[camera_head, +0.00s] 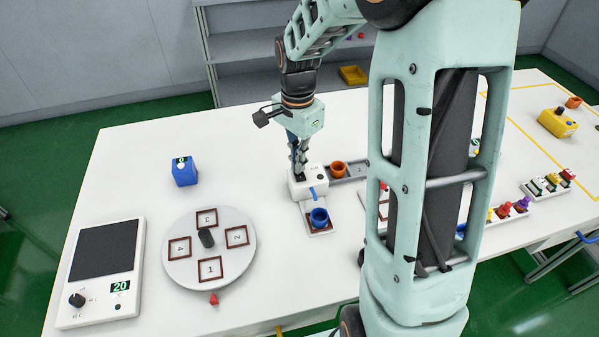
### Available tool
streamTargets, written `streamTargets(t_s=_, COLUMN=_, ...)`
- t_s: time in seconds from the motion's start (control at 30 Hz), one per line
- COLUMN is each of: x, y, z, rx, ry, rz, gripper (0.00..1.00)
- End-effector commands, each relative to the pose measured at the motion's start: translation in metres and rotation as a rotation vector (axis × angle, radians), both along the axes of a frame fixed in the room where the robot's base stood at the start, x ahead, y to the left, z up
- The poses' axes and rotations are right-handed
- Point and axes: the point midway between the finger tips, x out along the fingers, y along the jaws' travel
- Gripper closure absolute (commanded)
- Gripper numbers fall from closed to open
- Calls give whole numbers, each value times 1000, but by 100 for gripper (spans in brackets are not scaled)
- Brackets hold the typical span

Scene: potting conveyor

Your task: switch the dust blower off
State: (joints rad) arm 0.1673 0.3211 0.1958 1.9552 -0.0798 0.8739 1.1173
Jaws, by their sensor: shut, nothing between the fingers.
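A white box-shaped device (321,178) with a blue lever or spout on its front stands near the middle of the table. It may be the dust blower, but its label is too small to read. My gripper (299,176) points down at the left part of its top. The fingers are together with nothing seen between them. Their tips are at or just above the device, and I cannot tell whether they touch it. Any switch under the tips is hidden.
A blue pot (320,218) stands in front of the device, an orange pot (338,168) behind it on a grey track (354,174). A numbered turntable (181,223), a blue box (185,173) and a dial panel (105,270) are to the left. My arm hides the table's centre right.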

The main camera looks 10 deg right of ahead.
Motion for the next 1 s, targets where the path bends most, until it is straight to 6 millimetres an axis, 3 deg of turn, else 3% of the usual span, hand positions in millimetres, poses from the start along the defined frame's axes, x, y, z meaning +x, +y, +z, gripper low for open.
streamTargets(t_s=0.73, x=0, y=0, z=63, rx=0, ry=-1, rz=0, gripper=100)
streamTargets(t_s=1.0, x=0, y=0, z=68, rx=0, ry=-1, rz=0, gripper=100)
